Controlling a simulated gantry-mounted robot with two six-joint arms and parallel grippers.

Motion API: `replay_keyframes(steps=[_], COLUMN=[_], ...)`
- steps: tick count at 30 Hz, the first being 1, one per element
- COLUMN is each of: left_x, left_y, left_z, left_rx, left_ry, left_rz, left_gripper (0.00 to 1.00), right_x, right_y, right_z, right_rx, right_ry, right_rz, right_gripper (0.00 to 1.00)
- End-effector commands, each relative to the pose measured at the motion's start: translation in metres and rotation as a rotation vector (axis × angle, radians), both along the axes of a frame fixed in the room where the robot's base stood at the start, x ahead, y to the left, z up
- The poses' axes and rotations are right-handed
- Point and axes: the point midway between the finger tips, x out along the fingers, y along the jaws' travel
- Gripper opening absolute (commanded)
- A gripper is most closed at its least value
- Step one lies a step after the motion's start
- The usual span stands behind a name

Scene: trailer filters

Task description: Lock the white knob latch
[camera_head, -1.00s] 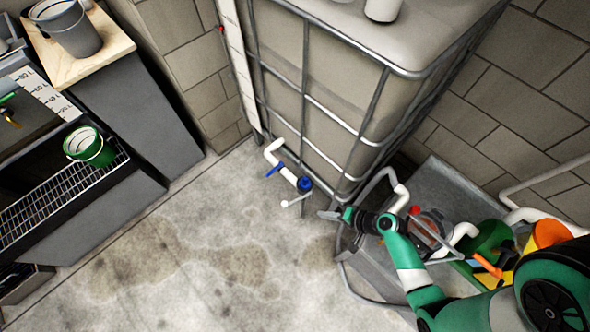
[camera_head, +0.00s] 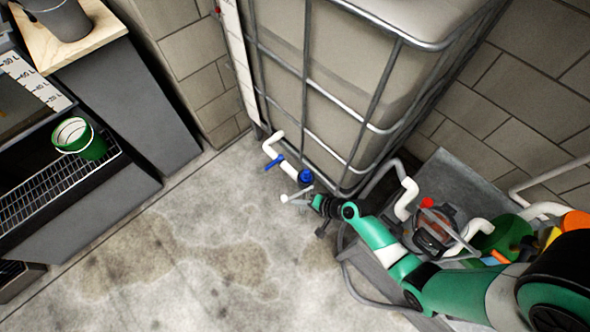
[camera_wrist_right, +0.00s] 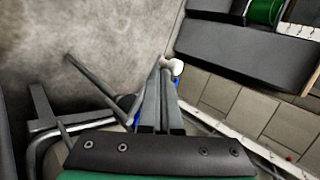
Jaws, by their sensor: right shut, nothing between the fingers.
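The white knob latch (camera_head: 284,198) sits at the low front of the caged tank, at the end of a thin light rod below the blue cap (camera_head: 305,176) of the white outlet pipe. My right gripper (camera_head: 304,201) is shut and empty, right beside the knob and rod. In the right wrist view my right fingertips (camera_wrist_right: 161,68) lie together, with the white knob (camera_wrist_right: 178,67) just to their right. Whether they touch it I cannot tell. The fingers partly hide the blue parts behind them. My left gripper is not in view.
The caged tank (camera_head: 345,60) stands behind the latch. A blue handle (camera_head: 274,163) is on the outlet pipe. A pump (camera_head: 432,232) with white pipes is at right. A green bucket (camera_head: 88,146) sits on a grate at left. The concrete floor in front is clear.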

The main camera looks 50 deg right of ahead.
Motion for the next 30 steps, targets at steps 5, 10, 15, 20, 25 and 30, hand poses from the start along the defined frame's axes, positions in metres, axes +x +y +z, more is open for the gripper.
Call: replay_keyframes(steps=[5, 10, 15, 20, 25, 30], left_x=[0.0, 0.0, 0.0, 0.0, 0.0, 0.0], left_y=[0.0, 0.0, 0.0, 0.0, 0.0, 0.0], left_z=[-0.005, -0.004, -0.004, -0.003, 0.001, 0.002], left_rx=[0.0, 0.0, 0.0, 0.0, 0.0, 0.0], left_ry=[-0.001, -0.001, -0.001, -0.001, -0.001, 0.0], left_rz=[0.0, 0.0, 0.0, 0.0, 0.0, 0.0], left_gripper=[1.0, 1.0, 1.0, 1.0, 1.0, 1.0], right_x=[0.014, 0.016, 0.016, 0.017, 0.019, 0.02], right_y=[0.003, 0.003, 0.003, 0.001, -0.004, -0.006], right_z=[0.0, 0.001, 0.001, 0.001, 0.001, 0.001], right_rx=[0.0, 0.001, 0.001, 0.0, 0.0, 0.001], right_ry=[0.001, 0.001, 0.001, 0.001, 0.001, 0.001], right_rz=[0.001, -0.001, -0.001, -0.014, -0.05, -0.069], right_gripper=[0.0, 0.0, 0.0, 0.0, 0.0, 0.0])
